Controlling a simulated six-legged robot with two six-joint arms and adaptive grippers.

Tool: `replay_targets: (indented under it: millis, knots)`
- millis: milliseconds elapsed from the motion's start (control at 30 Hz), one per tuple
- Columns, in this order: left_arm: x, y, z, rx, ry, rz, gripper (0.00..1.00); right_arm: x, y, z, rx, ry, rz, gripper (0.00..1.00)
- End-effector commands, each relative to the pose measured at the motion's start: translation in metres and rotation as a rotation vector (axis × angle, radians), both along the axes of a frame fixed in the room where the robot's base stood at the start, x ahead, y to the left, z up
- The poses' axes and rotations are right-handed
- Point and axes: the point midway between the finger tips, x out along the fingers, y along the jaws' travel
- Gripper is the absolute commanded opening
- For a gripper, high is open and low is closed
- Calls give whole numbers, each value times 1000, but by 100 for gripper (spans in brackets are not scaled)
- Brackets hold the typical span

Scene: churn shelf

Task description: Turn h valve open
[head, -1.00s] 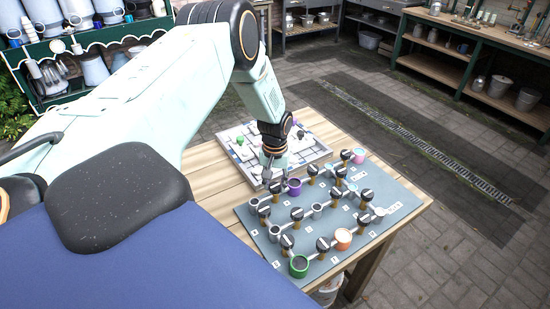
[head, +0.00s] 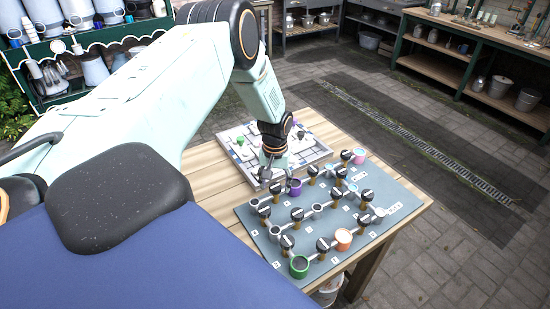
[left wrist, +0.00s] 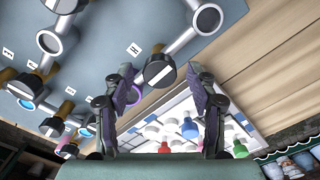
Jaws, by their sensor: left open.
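A grey-blue valve board (head: 395,190) lies on the wooden table, carrying several black-topped valve knobs with white bars, joined by grey pipes. My left gripper (head: 282,183) is over the board's far left edge in the head view, beside the purple cup (head: 296,190). In the left wrist view its two fingers (left wrist: 163,95) are open, one on each side of a valve knob (left wrist: 158,71). The knob sits nearer the left finger, and I cannot tell whether they touch. A small label (left wrist: 133,49) beside this knob seems to read H. My right gripper is out of view.
A tray (head: 318,155) with coloured pieces lies just behind the board. Green (head: 299,267), orange (head: 343,238) and pink (head: 359,156) cups stand on the board among the pipes. Bare wood (head: 215,175) shows left of the tray.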

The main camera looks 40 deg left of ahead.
Motion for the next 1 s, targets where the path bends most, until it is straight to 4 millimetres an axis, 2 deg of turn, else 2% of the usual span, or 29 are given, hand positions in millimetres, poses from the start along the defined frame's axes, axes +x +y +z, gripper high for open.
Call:
replay_targets:
  millis: [167, 400, 600, 800, 1000]
  knots:
    - [2, 0, 23, -1, -4, 0, 58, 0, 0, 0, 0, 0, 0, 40]
    - [1, 0, 70, -2, -4, 0, 58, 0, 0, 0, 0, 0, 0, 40]
    - [1, 0, 102, -2, -2, 1, 58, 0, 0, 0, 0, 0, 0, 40]
    - [0, 0, 116, 0, 1, 0, 58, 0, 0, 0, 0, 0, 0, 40]
    - [0, 0, 118, -1, 2, 0, 58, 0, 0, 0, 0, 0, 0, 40]
